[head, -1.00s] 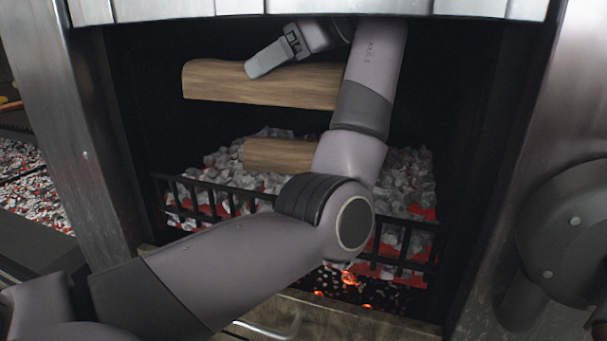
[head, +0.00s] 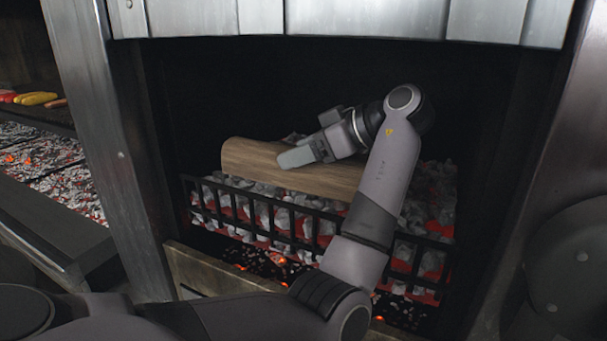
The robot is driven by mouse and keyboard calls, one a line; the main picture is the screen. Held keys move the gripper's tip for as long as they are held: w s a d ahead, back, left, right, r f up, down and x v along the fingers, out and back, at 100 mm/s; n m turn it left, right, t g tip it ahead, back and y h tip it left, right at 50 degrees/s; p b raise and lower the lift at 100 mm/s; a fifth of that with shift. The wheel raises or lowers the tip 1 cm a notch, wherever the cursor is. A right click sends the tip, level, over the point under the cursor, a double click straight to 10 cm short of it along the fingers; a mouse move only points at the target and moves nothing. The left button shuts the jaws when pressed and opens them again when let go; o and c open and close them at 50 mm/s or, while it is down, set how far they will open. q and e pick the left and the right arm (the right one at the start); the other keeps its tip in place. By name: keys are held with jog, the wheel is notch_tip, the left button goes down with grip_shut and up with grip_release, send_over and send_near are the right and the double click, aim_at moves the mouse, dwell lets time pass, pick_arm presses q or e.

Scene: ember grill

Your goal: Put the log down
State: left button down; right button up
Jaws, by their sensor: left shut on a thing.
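The log (head: 250,158) is a brown piece of wood lying crosswise inside the firebox, over the grey and glowing coals, just behind the black grate. It looks low, at coal level, but I cannot tell whether it touches the coals. My left gripper (head: 297,157) reaches in from above right and is shut on the log near its middle. The log's right end is partly hidden behind my forearm. The second log seen earlier is not visible now. My right gripper is not in view.
The black grate (head: 262,212) runs along the front of the coals (head: 440,195). A metal hood edge (head: 330,20) hangs above the opening, and a steel post (head: 120,150) stands at left. Food (head: 38,99) lies on a side shelf at far left.

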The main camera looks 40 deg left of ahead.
aim_at(351, 160)
pick_arm(q)
jog(key=shift+f, duration=2.25)
jog(key=shift+c, duration=1.9)
grip_release()
jog(key=shift+f, duration=0.1)
jog(key=v, duration=0.7)
jog(key=shift+d, duration=0.3)
